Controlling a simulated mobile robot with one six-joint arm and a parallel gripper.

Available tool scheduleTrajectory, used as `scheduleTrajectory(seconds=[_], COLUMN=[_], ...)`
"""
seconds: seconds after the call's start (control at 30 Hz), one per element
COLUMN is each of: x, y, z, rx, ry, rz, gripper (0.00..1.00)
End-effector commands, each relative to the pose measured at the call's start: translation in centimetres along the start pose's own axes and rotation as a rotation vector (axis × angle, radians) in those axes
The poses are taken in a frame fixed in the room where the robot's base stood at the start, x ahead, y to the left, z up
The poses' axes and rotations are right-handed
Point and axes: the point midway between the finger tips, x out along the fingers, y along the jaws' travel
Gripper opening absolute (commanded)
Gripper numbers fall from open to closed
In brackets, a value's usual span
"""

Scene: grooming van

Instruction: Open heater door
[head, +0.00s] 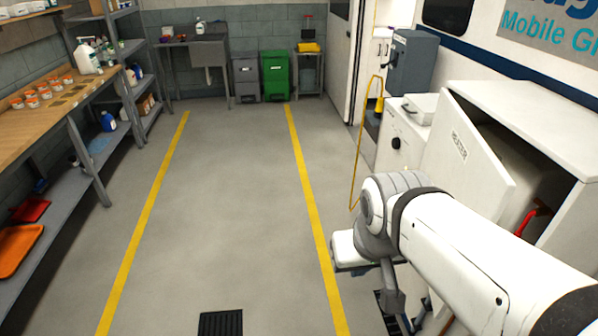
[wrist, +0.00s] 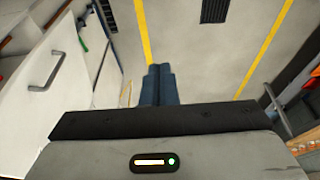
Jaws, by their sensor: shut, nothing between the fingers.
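The heater door (head: 470,150) is a white panel marked HEATER on the white heater cabinet (head: 545,110) at the right. It stands partly open, with a dark gap between it and the cabinet. In the wrist view the door (wrist: 60,45) is at the left, with a metal bar handle (wrist: 46,71) on its face. My gripper (wrist: 159,72) shows in the wrist view with its two blue-grey fingers together and nothing between them. It is to the right of the handle and apart from it. My arm hides the lower part of the door in the head view.
A red lever (head: 533,216) shows inside the cabinet. A yellow hose (head: 360,140) hangs beside the van, left of the heater. A workbench (head: 45,115) with jars stands at the far left. The floor between the yellow lines is clear, with a dark grate (head: 220,323).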

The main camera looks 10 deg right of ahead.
Motion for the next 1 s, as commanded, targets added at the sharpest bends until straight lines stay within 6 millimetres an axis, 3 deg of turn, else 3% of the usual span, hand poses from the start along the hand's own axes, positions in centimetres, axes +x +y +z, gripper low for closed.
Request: scheduleTrajectory(seconds=[0.37,0.47,0.57,0.67,0.8,1.0], x=[0.1,1.1,3.5,6.9,11.6,17.1], y=[0.0,0.5,1.3,3.3,6.0,8.0], z=[0.0,-0.6,-2.5,-5.6,-10.6,-16.3], rx=[-0.001,-0.023,-0.097,-0.228,-0.485,-0.871], ry=[0.002,0.027,0.100,0.216,0.403,0.657], rz=[0.001,0.016,0.060,0.137,0.273,0.461], gripper=[0.00,0.00,0.00,0.00,0.00,0.00])
